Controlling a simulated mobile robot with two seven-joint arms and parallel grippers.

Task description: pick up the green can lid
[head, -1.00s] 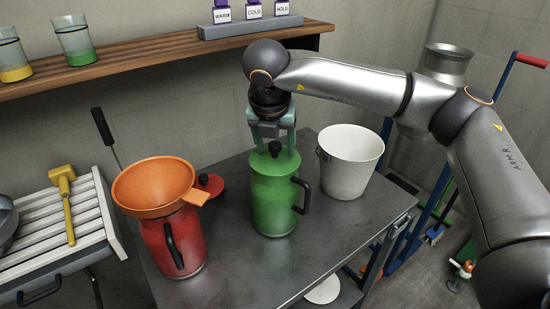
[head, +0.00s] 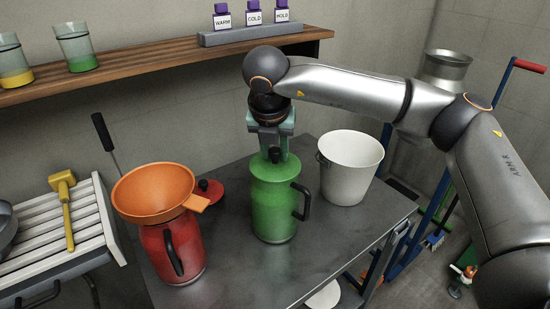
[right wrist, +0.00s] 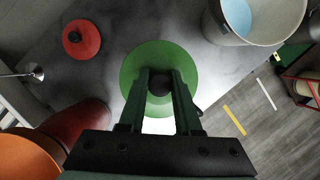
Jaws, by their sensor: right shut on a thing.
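The green can (head: 273,215) stands upright on the metal table, its black handle on the right. Its green lid (head: 270,172) is on top and looks seated on the can's mouth; I see no gap. My right gripper (head: 275,152) comes from above and is shut on the lid's black knob (head: 275,156). In the right wrist view the knob (right wrist: 160,84) is between the fingers, with the green lid (right wrist: 140,62) spread around it. A pale patch between the fingers is unclear. My left gripper is not in view.
A red can (head: 172,248) with an orange funnel (head: 155,190) stands to the left, a red lid (head: 209,189) behind it. A white bucket (head: 348,172) stands close on the right. A wooden shelf (head: 160,60) runs along the wall behind. Bare tabletop lies in front.

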